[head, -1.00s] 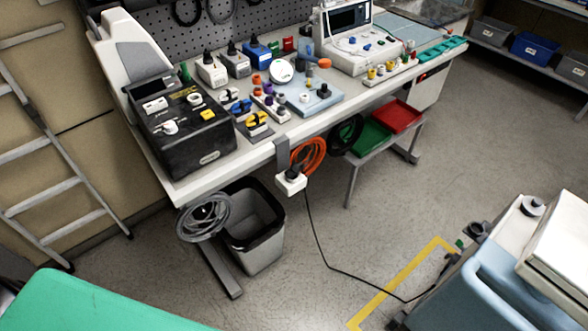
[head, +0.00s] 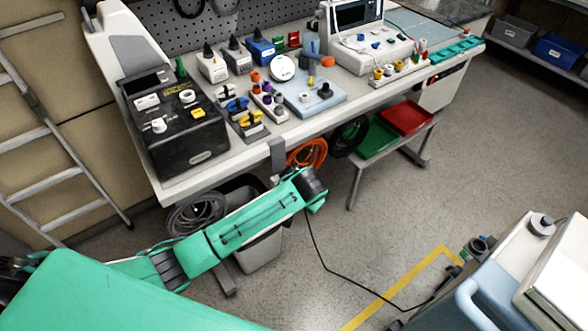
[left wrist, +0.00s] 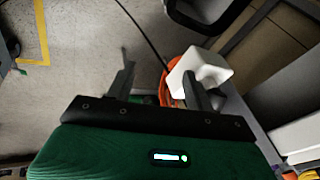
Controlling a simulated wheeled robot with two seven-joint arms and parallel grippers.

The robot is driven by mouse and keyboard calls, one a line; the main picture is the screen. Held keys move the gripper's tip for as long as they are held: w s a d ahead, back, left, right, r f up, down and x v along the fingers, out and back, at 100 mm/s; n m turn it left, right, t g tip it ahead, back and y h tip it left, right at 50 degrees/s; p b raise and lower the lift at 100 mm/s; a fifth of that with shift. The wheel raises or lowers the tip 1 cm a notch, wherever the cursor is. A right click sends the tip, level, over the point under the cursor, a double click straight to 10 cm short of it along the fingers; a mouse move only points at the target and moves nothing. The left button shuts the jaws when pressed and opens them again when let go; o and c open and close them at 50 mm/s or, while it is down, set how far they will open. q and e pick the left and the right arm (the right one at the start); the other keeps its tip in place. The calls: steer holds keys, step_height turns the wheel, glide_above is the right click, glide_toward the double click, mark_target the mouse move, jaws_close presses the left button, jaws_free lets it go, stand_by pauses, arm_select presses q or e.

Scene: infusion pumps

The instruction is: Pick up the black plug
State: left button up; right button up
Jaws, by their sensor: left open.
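The white socket box (left wrist: 208,68) shows in the left wrist view, right of the middle, partly behind one finger of my left gripper. The black cable (left wrist: 143,32) runs down from the top towards the box. I cannot make out the black plug itself; in the head view my left arm covers the spot at the bench's front edge where it was. My left gripper (left wrist: 158,76) is open, its fingers wide apart, with one finger in front of the box and the other over the floor. My right gripper is in neither view.
The bench (head: 240,158) holds a black case (head: 182,142), pumps and small connectors. An orange cable coil (head: 305,154) hangs below its edge. A grey bin (head: 262,252) stands under my left arm. The black cable (head: 325,255) crosses open floor to a cart at right.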

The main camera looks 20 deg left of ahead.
arm_select(q)
step_height(320, 180, up, 9)
steer(key=y, duration=0.1)
steer(key=t+y, duration=0.1)
glide_toward(293, 170)
steer(key=x, duration=0.4)
steer(key=shift+s+a+p, duration=0.1)
steer(key=shift+a+p, duration=0.2)
steer(key=shift+p, duration=0.05)
steer(key=x, duration=0.4)
steer(key=shift+w+d+f+p, duration=0.15)
steer(key=shift+w+f+p, duration=0.1)
steer(key=shift+p, duration=0.1)
steer(key=shift+c, duration=0.8)
jaws_close()
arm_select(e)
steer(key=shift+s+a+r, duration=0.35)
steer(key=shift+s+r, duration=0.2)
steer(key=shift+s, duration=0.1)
